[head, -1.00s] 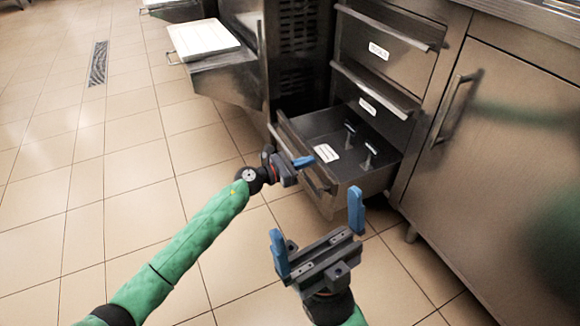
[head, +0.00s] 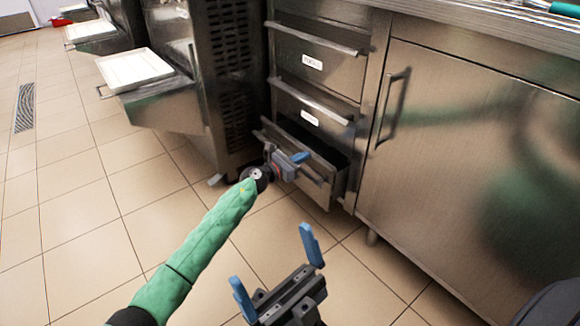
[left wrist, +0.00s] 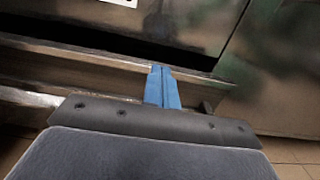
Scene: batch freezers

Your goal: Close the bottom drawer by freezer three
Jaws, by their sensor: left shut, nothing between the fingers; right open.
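The bottom drawer (head: 321,187) of the steel drawer unit is partly open, with a dark gap showing above its front. Its contents are hidden in the head view. My left gripper (head: 302,158) is shut and empty, at the drawer's front and handle bar. In the left wrist view the shut blue fingertips (left wrist: 162,88) reach over the drawer's front edge (left wrist: 90,58), with the dark gap beyond; whether they touch it I cannot tell. My right gripper (head: 274,272) is open and empty, low over the floor in front of the drawer.
Two shut drawers with white labels, the middle one (head: 300,112) and the top one (head: 312,58), sit above. A cabinet door (head: 470,150) is at the right. A freezer with a white tray (head: 134,70) stands at the left. The tiled floor (head: 80,220) is clear.

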